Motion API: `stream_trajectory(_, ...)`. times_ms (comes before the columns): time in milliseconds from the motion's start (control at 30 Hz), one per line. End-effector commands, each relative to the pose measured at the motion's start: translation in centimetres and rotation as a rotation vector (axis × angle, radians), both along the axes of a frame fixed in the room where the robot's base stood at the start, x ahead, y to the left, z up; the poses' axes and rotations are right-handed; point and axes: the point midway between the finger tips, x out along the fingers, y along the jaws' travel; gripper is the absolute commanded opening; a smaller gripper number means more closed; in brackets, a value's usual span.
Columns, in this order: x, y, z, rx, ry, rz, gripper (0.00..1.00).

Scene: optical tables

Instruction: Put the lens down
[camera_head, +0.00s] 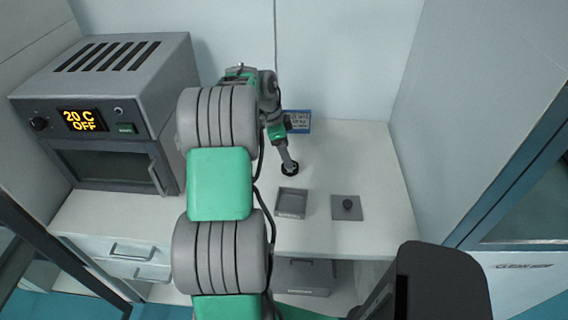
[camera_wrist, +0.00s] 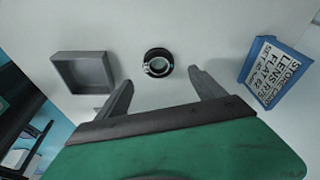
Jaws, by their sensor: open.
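The lens (camera_wrist: 158,63) is a small black ring with a clear centre. It lies flat on the white bench top, and in the head view it shows as a dark ring (camera_head: 290,170) at the tip of my arm. In the wrist view my gripper (camera_wrist: 163,78) is open, with its two fingers spread apart. The lens is beyond the fingertips, roughly centred between them, and neither finger touches it. In the head view my gripper (camera_head: 289,163) is just above the lens, and its fingers are too small to make out.
A shallow grey tray (camera_head: 291,203) is in front of the lens; it appears empty in the wrist view (camera_wrist: 84,72). A blue-framed sign (camera_head: 297,121) stands behind. A grey oven (camera_head: 110,110) is at left. Bench space at right is clear.

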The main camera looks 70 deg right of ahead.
Motion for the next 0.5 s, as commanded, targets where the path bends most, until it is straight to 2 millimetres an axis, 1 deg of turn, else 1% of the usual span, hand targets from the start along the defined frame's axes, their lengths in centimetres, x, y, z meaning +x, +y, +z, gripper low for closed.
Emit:
stream_trajectory(167, -0.4, 0.0, -2.4, 0.004, 0.0, 0.006, 0.79)
stream_trajectory(300, -1.0, -0.2, -4.9, 0.003, -0.001, 0.007, 0.79)
stream_trajectory(400, -1.1, -0.3, -5.8, 0.0, -0.002, 0.009, 0.79)
stream_trajectory(500, -1.2, -0.4, -6.0, -0.001, -0.003, 0.008, 0.79)
